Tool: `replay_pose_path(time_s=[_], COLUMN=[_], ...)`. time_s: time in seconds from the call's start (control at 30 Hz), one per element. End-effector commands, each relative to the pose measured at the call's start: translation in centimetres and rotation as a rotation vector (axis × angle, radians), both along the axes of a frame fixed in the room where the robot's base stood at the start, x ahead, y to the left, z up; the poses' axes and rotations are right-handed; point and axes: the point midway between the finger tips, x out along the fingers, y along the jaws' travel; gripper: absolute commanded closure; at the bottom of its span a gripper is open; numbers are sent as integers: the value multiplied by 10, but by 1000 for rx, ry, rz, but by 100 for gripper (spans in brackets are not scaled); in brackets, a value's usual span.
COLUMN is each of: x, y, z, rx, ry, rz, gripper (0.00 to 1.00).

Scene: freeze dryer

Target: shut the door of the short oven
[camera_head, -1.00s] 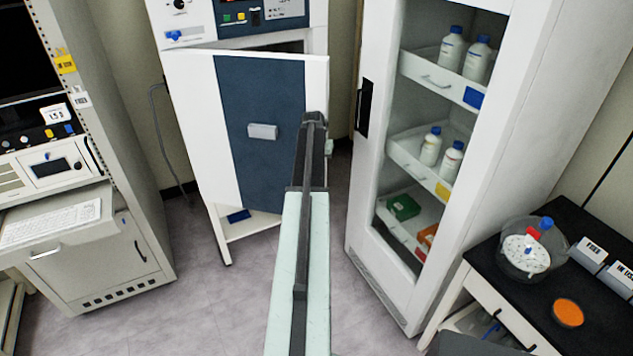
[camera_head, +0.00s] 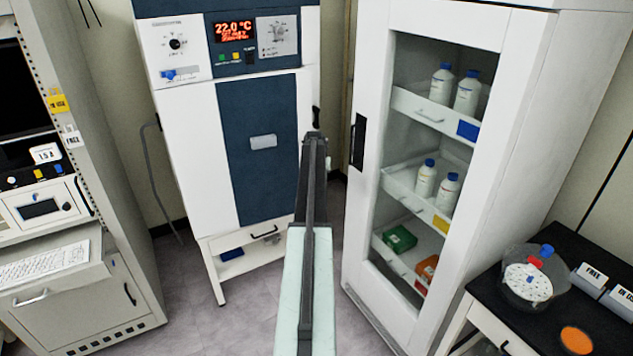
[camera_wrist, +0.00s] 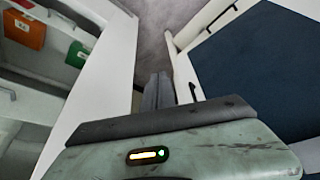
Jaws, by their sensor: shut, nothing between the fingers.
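The short oven (camera_head: 185,110) is a white cabinet with a lit 22.0 °C display and a blue panel (camera_head: 255,175) on its door. The door looks flush with the cabinet front, with no gap showing at its top. A small pale plate sits mid-panel. The blue panel also shows at the right of the wrist view (camera_wrist: 255,75). My gripper (camera_head: 314,140) is shut and empty, in front of the door's right edge in the head view. The wrist view shows its dark fingers (camera_wrist: 158,92) together. I cannot tell whether they touch the door.
A tall white glass-fronted cabinet (camera_head: 480,120) with bottles on drawers stands close on the right. A grey console with a keyboard (camera_head: 45,262) stands at left. A black-topped table (camera_head: 520,335) is at lower right. Floor (camera_head: 190,325) is clear in front.

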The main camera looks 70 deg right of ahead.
Motion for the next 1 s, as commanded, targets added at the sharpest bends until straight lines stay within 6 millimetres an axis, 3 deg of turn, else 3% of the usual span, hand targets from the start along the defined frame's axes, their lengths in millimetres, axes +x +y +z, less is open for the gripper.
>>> replay_pose_path(time_s=[0.27, 0.47, 0.5, 0.73, 0.87, 1.0], x=[-3, -18, -21, -37, -43, -45], y=[7, 35, 34, 46, 52, 54], z=[0, 0, 18, 74, 92, 95], rx=[0, 0, 0, 0, 0, 0], ry=[0, 0, 1, 0, 0, 0], rz=[1, 5, 4, 3, 3, 4], gripper=[100, 100, 100, 100, 100, 100])
